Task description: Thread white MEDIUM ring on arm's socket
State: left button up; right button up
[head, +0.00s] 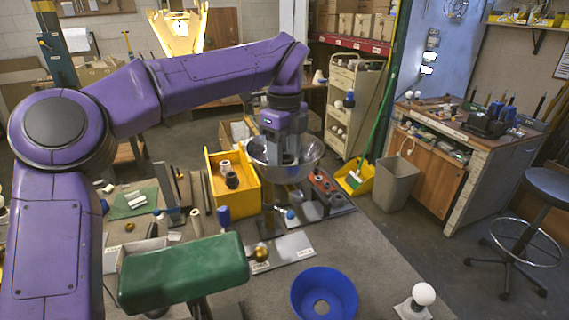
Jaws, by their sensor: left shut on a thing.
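My left gripper (285,150) points straight down into a silvery see-through bowl-shaped shade (311,160), its fingers inside the rim. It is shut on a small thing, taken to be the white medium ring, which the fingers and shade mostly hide. The shade sits open side up at the top of a dark upright post (268,205), on a light base plate. The arm's socket is not clearly visible; the shade and gripper cover that spot. I cannot tell whether the held ring touches the socket. My right gripper is not in view.
A yellow bin (244,198) with white and black parts stands left of the post. A dark tray of parts (325,190) lies behind right. A green padded block (184,270), blue shade (323,295) and white bulb (423,294) are in front. The grey tabletop (365,255) is clear at right.

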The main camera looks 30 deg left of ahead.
pick_arm(q)
jog(key=shift+f+m+p, duration=0.2)
jog(key=shift+m+p, duration=0.4)
jog(key=shift+m, duration=0.5)
jog(key=shift+f+m, duration=0.15)
jog(key=shift+m, duration=0.15)
jog(key=shift+m+p, duration=1.15)
jog(key=shift+m, duration=0.15)
jog(key=shift+m+p, duration=1.45)
jog(key=shift+m, duration=0.65)
